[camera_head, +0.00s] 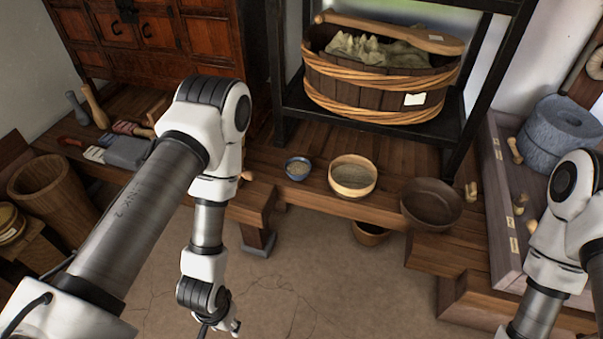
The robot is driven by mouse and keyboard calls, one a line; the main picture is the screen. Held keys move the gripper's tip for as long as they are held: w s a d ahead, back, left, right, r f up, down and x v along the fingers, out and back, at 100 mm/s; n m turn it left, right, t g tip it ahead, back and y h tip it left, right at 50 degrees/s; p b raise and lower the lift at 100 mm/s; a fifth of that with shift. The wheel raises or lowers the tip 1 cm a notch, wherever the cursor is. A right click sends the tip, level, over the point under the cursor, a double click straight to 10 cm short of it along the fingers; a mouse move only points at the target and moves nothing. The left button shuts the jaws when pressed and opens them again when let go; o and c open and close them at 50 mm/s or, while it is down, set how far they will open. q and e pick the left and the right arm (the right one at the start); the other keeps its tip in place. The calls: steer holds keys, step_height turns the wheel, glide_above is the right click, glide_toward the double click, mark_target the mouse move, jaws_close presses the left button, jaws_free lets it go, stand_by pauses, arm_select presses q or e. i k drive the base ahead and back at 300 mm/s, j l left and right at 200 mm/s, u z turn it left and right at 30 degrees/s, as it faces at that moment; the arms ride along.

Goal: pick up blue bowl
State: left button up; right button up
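A small blue bowl (298,168) with pale contents stands upright on the wooden bench (310,193), left of a light wooden bowl. My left gripper (222,330) hangs low at the bottom of the head view, over the floor in front of the bench. It is well below and left of the blue bowl and apart from it. Its fingers are small and partly cut off by the picture's bottom edge. My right arm comes in at the right edge, and its gripper is outside the picture.
A light wooden bowl (352,176) and a dark bowl (431,204) stand right of the blue bowl. A black-framed rack holds a large wooden tub (380,78) behind. A stone quern (559,134) is at the right. Brushes and tools crowd the bench's left. A pot (369,234) sits below.

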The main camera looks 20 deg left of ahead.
mark_target(296, 168)
steer(key=i+j+z, duration=0.2)
steer(key=i+j, duration=0.15)
steer(key=i, duration=0.2)
steer(key=i+j+z, duration=0.25)
steer(key=i+j, duration=0.15)
steer(key=i, duration=0.15)
